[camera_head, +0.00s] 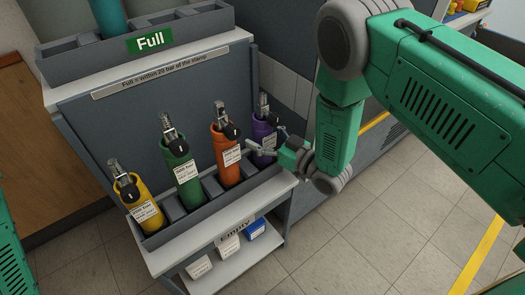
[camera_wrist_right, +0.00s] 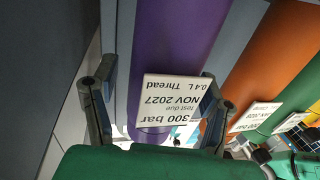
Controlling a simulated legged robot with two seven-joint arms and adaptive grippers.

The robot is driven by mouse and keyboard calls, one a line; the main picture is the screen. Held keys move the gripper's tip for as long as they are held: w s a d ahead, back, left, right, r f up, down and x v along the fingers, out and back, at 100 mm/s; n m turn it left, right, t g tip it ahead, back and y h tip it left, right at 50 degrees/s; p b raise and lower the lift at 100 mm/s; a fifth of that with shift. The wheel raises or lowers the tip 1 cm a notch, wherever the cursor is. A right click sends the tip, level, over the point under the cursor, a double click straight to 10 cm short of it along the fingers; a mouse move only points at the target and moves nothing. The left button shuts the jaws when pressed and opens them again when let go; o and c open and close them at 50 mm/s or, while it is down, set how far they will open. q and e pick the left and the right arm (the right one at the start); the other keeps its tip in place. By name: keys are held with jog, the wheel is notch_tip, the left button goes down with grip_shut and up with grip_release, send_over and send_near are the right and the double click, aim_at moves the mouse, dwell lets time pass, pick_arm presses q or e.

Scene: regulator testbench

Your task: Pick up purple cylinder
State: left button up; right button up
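The purple cylinder (camera_head: 262,134) stands at the far right end of the row in the rack's lower tray, with a metal valve on top and a white label. In the right wrist view the purple cylinder (camera_wrist_right: 178,45) rises between my fingers, its label reading 300 bar, NOV 2027. In the wrist view my right gripper (camera_wrist_right: 157,100) is open, one finger on each side, with a gap visible at the left finger. Contact at the right finger is unclear. My left gripper is out of view.
An orange cylinder (camera_head: 226,155), a green cylinder (camera_head: 182,165) and a yellow cylinder (camera_head: 146,208) stand beside it in the tray (camera_head: 180,234). An upper tray marked Full (camera_head: 150,40) holds a teal cylinder (camera_head: 108,16). Tiled floor lies clear at right.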

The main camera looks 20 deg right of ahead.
aim_at(267, 107)
jog(key=c, duration=1.2)
notch_tip(267, 107, up, 10)
jog(key=p, duration=0.3)
jog(key=shift+r+p, duration=0.1)
jog(key=shift+p, duration=0.2)
